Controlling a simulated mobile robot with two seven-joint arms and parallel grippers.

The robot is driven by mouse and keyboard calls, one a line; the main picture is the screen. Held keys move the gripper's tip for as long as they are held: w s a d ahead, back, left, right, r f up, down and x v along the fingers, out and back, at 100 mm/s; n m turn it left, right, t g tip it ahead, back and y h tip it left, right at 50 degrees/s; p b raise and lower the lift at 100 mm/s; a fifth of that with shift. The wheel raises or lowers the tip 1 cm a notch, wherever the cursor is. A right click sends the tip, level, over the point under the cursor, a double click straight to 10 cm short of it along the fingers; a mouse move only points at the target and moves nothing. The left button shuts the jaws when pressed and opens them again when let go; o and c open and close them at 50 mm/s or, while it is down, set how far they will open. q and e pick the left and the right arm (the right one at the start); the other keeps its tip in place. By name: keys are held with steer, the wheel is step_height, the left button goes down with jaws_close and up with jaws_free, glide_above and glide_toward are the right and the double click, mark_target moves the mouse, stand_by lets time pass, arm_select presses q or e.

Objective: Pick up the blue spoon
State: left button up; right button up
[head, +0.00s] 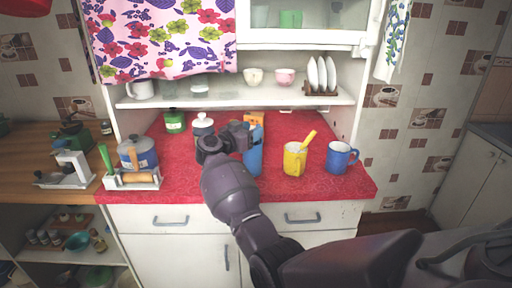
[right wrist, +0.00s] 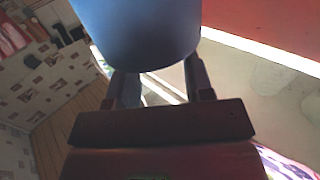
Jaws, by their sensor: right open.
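A blue object (head: 254,156), narrow at the top and wider below, stands at the middle of the red counter; it looks like the blue spoon, but my gripper partly covers it. My right gripper (head: 240,136) is at its left side, over the counter. In the right wrist view a large blue rounded shape (right wrist: 140,32) fills the top, in front of and between the two spread fingers (right wrist: 163,88). The right gripper is open; whether a finger touches the blue thing cannot be told. My left gripper is not in view.
A yellow mug (head: 294,161) with a yellow utensil and a blue mug (head: 338,160) stand to the right. A white-lidded jar (head: 203,128), a green jar (head: 175,122) and an orange box (head: 254,118) are behind. A pot (head: 137,154) stands left. A shelf (head: 230,101) overhangs the back.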

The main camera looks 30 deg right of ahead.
steer(key=x, duration=0.3)
steer(key=shift+d, duration=0.2)
jaws_close()
